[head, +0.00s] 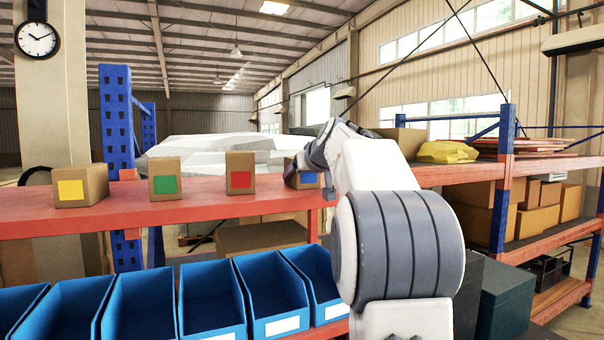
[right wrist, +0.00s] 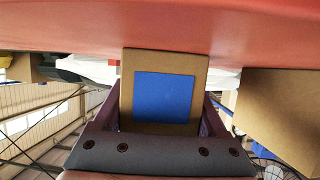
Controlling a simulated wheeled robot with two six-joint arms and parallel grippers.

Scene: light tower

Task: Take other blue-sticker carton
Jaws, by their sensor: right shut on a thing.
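The carton with the blue sticker (head: 309,178) is at the right end of the row on the red shelf (head: 200,210), partly hidden by my right arm. My right gripper (head: 312,164) is shut on it. In the right wrist view the blue-sticker carton (right wrist: 165,95) sits between the two fingers of the gripper (right wrist: 160,108), sticker facing the camera. Its edge lies against the red shelf in that picture; I cannot tell whether it rests on it or is just lifted. My left gripper is not in view.
Cartons with yellow (head: 80,186), green (head: 170,179) and red (head: 240,173) stickers stand left along the shelf. Blue bins (head: 210,295) line the level below. A yellow bundle (head: 447,152) and boards lie on the right rack. A carton (right wrist: 285,112) is close beside the right gripper.

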